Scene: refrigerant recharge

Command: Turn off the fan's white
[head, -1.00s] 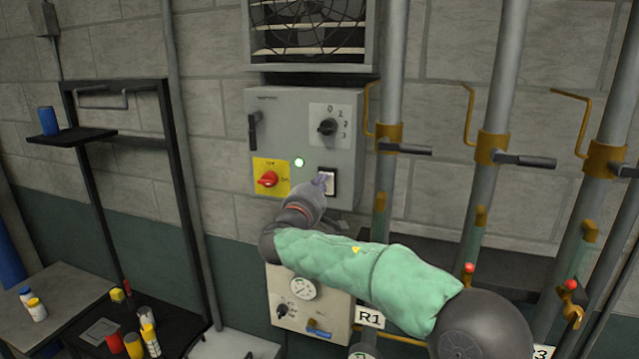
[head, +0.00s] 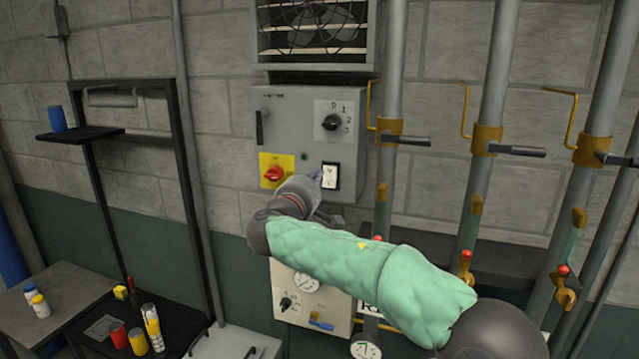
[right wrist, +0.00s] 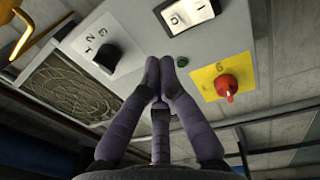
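The fan's white rocker switch (head: 330,176), in a black frame, is at the lower right of the grey control box (head: 292,105). It also shows at the top of the right wrist view (right wrist: 187,14), with marks on its face. The small round lamp (head: 304,156) above and left of it is dark green; it shows in the right wrist view too (right wrist: 183,62). The fan (head: 315,28) is above the box. My right gripper (right wrist: 160,72) has its fingers together, with nothing seen between them. Its tips are just left of the switch and look apart from it. My left gripper is out of view.
A red knob on a yellow plate (head: 273,172) and a black dial (head: 332,122) are close by on the box. Pipes with valve levers (head: 404,140) stand to the right. A black rack (head: 185,160) and a table of bottles are left.

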